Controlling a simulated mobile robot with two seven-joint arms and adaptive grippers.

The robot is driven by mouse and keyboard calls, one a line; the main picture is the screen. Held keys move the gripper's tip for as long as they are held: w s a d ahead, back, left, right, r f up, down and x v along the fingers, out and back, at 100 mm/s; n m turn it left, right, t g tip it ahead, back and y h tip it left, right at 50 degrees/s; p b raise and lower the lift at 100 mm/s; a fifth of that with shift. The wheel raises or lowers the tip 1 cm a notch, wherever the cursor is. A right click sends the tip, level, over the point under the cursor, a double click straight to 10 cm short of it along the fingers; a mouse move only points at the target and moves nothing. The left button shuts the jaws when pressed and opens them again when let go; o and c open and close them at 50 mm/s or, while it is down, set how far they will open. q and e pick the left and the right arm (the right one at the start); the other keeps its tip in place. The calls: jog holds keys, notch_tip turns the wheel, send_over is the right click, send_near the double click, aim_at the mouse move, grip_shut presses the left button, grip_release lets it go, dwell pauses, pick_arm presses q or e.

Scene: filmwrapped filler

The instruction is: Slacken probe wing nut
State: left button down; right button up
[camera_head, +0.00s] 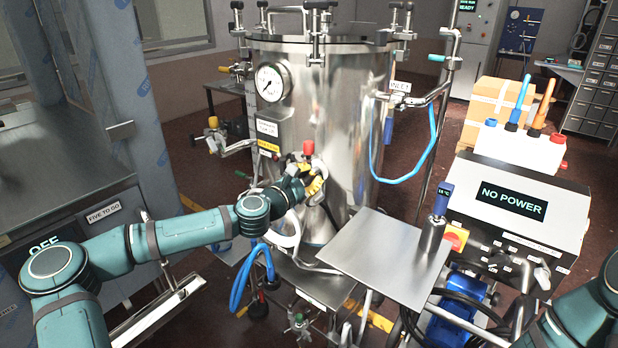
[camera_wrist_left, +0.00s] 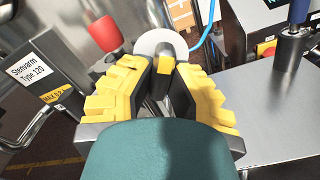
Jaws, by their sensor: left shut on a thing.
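A tall steel vessel (camera_head: 335,110) stands in the middle of the head view. My left gripper (camera_head: 308,184) is at the vessel's front wall, below a red knob (camera_head: 308,147). In the left wrist view its two yellow-padded fingers (camera_wrist_left: 165,88) close from both sides on a small yellow-topped dark piece, apparently the wing nut (camera_wrist_left: 163,70). A pale round disc (camera_wrist_left: 161,43) shows just behind it. The fingers hide most of the nut. A probe with a blue display head (camera_head: 440,204) stands upright on a small steel table. My right gripper is out of the head view.
The small steel table (camera_head: 375,255) is close to the right of my left gripper. A blue hose (camera_head: 418,168) loops down the vessel's right side. A pressure gauge (camera_head: 270,83) is above. A NO POWER box (camera_head: 540,205) stands at right, a cabinet (camera_head: 85,215) at left.

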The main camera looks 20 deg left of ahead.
pick_arm(q)
jog(key=shift+n, duration=1.6)
jog(key=c, duration=0.9)
grip_release()
jog(key=shift+d, duration=0.1)
jog(key=v, duration=1.2)
